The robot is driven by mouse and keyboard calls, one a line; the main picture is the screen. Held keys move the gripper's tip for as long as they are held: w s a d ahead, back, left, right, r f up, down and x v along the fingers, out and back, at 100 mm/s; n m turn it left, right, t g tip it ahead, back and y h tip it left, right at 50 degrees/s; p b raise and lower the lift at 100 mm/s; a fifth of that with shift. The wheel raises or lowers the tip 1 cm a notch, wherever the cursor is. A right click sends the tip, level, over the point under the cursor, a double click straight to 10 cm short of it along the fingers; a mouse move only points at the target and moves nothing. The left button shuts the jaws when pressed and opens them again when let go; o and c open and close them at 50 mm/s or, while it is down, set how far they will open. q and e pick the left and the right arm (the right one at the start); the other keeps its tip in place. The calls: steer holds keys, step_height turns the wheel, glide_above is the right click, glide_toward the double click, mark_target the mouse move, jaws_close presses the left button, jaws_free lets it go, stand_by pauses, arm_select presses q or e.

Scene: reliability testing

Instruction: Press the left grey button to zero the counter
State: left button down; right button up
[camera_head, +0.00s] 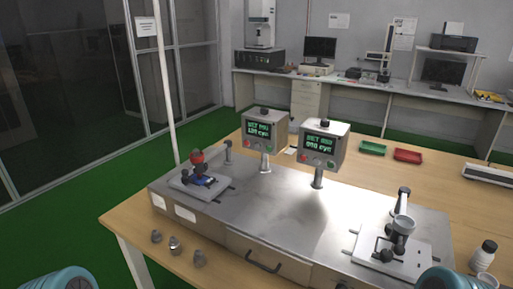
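Two grey counter boxes stand on short posts on a steel bench unit. The left box (264,134) has a green-lit display (257,129), with small coloured buttons below it and a dark knob-like part (263,110) on top. The right box (323,147) has a similar display (319,144), red and green buttons below it and a dark top part (324,123). The display digits are too small to read surely. I cannot make out which part is the left grey button. Only rounded teal parts of my arms show at the bottom corners; neither gripper is in view.
The steel bench unit (290,215) carries a fixture with a red-topped part (200,172) at left and a metal fixture (395,245) at right. Several grey knob-like pieces (175,245) are in front.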

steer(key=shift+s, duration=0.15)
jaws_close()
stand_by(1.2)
